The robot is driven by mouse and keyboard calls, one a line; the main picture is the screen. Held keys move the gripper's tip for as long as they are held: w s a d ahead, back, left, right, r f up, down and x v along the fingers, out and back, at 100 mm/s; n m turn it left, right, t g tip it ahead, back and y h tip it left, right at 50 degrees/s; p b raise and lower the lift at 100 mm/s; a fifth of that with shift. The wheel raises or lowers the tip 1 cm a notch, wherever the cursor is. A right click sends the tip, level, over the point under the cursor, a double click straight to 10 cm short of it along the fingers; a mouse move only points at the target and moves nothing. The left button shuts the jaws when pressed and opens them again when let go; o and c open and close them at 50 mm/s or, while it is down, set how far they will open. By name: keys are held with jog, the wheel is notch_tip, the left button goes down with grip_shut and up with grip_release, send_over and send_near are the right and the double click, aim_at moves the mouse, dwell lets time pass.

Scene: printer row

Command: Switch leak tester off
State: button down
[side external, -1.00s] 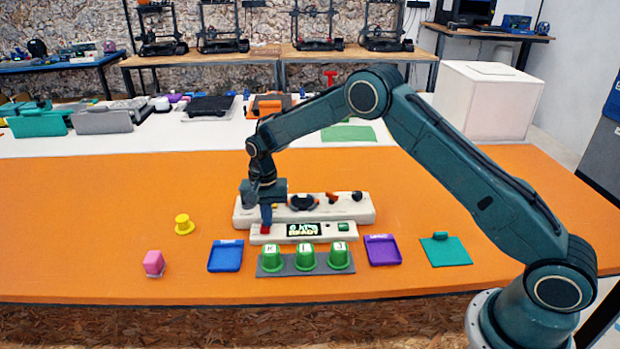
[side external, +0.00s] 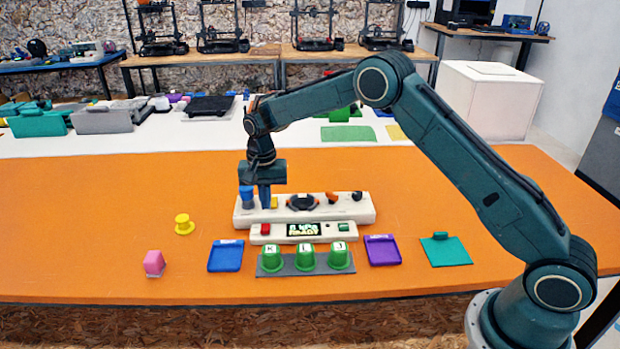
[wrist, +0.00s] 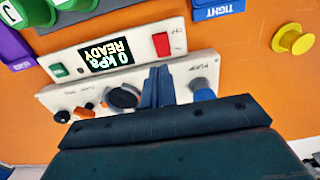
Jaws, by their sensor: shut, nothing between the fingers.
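The leak tester (side external: 350,213) is a white two-tier unit on the orange table. Its lit display (side external: 303,229) reads 0 kPa READY, also legible in the wrist view (wrist: 106,56). A red rocker switch (side external: 265,229) sits left of the display; in the wrist view the switch (wrist: 162,44) shows whole, with small lettering beside it. My gripper (side external: 265,207) is shut and empty. It is over the rear tier, behind the red switch and beside a blue knob (side external: 246,196). In the wrist view my fingertips (wrist: 157,70) appear just below the switch, apart from it.
Green cups (side external: 304,258) stand on a grey strip in front of the tester. A blue tray (side external: 226,256) and a purple tray (side external: 382,250) flank them. A yellow knob-shaped piece (side external: 184,224) and pink block (side external: 154,263) lie left. The table's left side is mostly clear.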

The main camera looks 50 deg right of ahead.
notch_tip(320, 180, up, 9)
jog(key=w+d, duration=0.1)
dwell(0.3)
jog(key=shift+r, duration=0.15)
